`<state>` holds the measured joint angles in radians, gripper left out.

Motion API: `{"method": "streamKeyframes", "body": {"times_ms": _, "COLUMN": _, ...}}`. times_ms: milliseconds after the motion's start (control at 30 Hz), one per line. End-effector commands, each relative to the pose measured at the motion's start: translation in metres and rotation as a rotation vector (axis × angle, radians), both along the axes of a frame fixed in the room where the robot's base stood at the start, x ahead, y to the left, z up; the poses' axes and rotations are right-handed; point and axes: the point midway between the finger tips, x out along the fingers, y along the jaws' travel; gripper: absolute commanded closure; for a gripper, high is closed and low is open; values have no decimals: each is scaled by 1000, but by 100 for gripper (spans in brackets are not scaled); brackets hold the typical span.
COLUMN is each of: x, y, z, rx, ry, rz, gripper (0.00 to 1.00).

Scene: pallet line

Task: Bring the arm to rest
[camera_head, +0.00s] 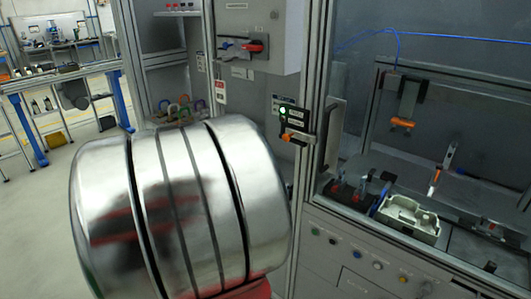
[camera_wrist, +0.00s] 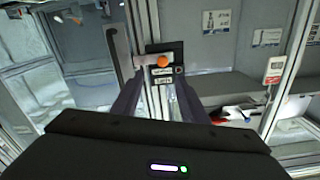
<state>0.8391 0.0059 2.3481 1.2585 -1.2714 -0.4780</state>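My gripper (camera_wrist: 160,90) shows in the wrist view as a black body with two dark fingers reaching forward. The fingers stand apart with nothing between them, so it is open and empty. Beyond the fingertips is a dark latch panel (camera_wrist: 164,75) with an orange knob on the cabinet post; I cannot tell how far away it is. In the head view a big silver link of my arm fills the left centre, and my gripper is hidden there.
In the head view the latch panel (camera_head: 293,120) has a lit green lamp, beside the machine cell. Inside the cell is a pale tray-like part (camera_head: 408,218). A grey electrical box (camera_head: 262,35) hangs behind my arm. A workbench (camera_head: 62,75) stands far left, with open floor before it.

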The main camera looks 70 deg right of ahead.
Motion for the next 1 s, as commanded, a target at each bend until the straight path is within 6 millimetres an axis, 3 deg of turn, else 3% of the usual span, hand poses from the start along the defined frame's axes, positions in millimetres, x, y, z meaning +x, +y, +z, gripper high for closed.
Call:
{"method": "streamKeyframes", "body": {"times_ms": 233, "x": 6, "y": 13, "z": 0, "rx": 0, "ry": 0, "rz": 0, "gripper": 60}}
{"method": "streamKeyframes", "body": {"times_ms": 1000, "x": 6, "y": 13, "z": 0, "rx": -2, "ry": -7, "rz": 0, "gripper": 60}}
